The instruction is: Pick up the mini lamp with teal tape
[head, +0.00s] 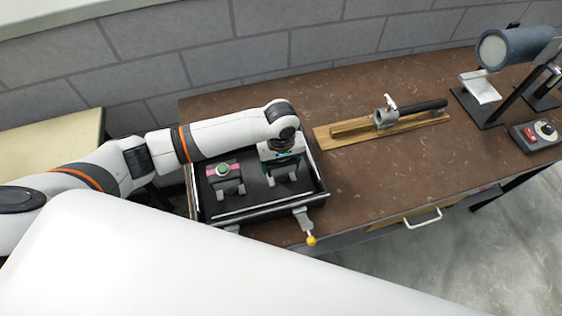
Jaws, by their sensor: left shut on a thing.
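The mini lamp with teal tape (284,171) is in the right half of a black tray (262,210) on the brown table. It is a dark, boxy thing with light grey feet, and a little teal shows near its top. My left gripper (283,160) comes down over it from above and is shut on it. The gripper hides the lamp's top, and the fingertips are hard to make out. I cannot tell whether the lamp's feet touch the tray floor. My right gripper is not in view.
A similar lamp with pink tape (223,176) stands close by on the left in the tray. A yellow-knobbed clamp (306,228) is at the tray's front. A wooden board (350,131) with a metal tool lies to the right. A grey cylindrical lamp (515,47) stands at the far right.

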